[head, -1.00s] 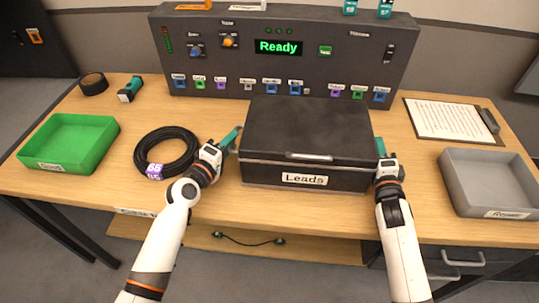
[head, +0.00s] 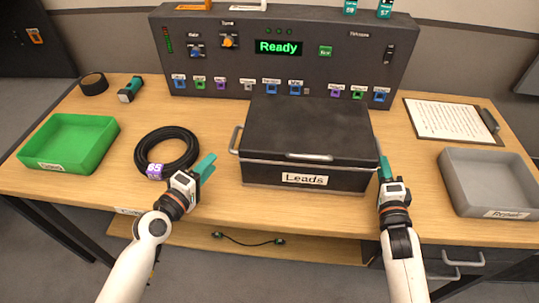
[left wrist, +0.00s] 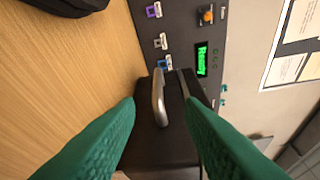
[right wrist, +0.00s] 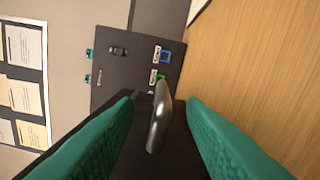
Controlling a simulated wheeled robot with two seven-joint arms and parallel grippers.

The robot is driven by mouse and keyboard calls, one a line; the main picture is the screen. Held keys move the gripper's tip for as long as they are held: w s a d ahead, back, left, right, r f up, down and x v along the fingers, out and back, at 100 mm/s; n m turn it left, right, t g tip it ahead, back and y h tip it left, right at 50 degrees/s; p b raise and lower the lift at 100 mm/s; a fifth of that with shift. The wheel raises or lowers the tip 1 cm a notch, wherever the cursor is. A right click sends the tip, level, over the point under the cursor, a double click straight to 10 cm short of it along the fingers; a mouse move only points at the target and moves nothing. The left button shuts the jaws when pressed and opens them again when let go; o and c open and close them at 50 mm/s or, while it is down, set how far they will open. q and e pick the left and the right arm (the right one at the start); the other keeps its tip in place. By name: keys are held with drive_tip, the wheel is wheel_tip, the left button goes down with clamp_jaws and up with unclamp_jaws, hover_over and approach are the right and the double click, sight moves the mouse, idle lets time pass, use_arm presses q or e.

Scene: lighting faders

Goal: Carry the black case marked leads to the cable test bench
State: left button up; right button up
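The black case marked Leads (head: 305,135) sits flat on the wooden bench in front of the tester panel (head: 285,60) showing Ready. My left gripper (head: 205,168) is open, left of the case and apart from it. The case's left side handle (head: 235,140) shows clear of it, and in the left wrist view this handle (left wrist: 159,98) lies ahead between the spread fingers. My right gripper (head: 386,166) is at the case's right side. In the right wrist view its fingers are spread, with the right side handle (right wrist: 157,122) ahead between them.
A coiled black cable (head: 167,150) with a purple tag lies left of my left gripper. A green tray (head: 70,165) is at the far left, a grey tray (head: 490,182) at the right. A clipboard (head: 450,120) lies behind the grey tray. A tape roll (head: 94,83) is at the back left.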

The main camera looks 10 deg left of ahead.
drive_tip(key=s, duration=0.5)
drive_tip(key=shift+s, duration=0.1)
idle(0.4)
